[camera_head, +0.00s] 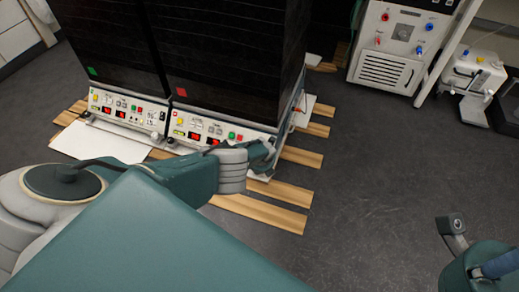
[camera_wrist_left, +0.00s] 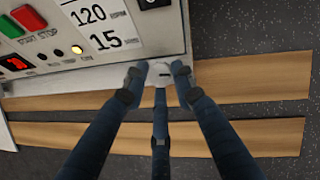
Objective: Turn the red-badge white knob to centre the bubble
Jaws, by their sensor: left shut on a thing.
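The right black shaker cabinet carries a red badge (camera_head: 181,92) above its control panel (camera_head: 215,131). My left arm reaches across to the lower right corner of this panel, with the left gripper (camera_head: 266,158) partly hidden there. In the left wrist view, my left gripper (camera_wrist_left: 160,76) has its dark blue fingers closed around a small white knob (camera_wrist_left: 161,70) just below the panel edge. The fingers cover most of the knob. I cannot make out the bubble in either view.
A left cabinet with a green badge (camera_head: 92,71) stands beside it. Wooden slats (camera_head: 262,212) lie under both. A white machine (camera_head: 393,45) and a smaller white device (camera_head: 476,70) stand at the upper right. The dark floor (camera_head: 370,170) between is clear.

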